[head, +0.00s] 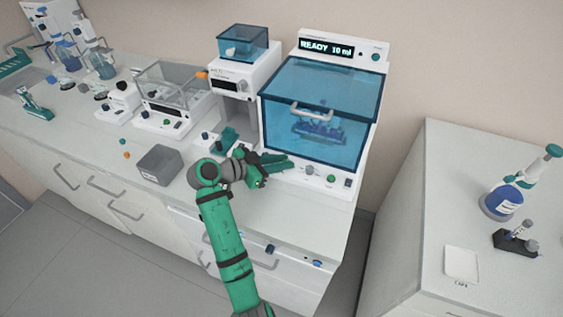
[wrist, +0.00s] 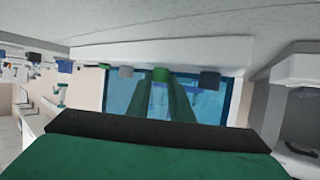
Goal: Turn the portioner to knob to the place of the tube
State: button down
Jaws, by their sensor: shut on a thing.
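The portioner is the white machine (head: 366,110) with a clear blue front cover and a display (head: 326,47) reading "READY 10 ml". Several small knobs and buttons line its lower front panel. My gripper (head: 286,163) is at that panel, near its left part. In the wrist view, which shows the machine upside down, the two green fingers (wrist: 162,88) reach to a green knob (wrist: 161,74) and appear shut on it. A dark knob (wrist: 210,78) and a grey one (wrist: 126,71) sit on either side. A blue rack-like shape (head: 318,130) shows dimly behind the cover.
Left of the portioner stands a white device (head: 240,78) with a blue box on top. A grey bin (head: 160,165) sits near the counter's front edge. A separate bench (head: 430,200) at the right holds a blue bottle (head: 500,203). A floor gap separates the benches.

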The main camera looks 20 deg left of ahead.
jog(key=c, duration=1.6)
grip_release()
jog(key=v, duration=1)
jog(key=shift+s+a+r, duration=0.1)
jog(key=shift+s+a, duration=0.05)
jog(key=shift+s, duration=0.1)
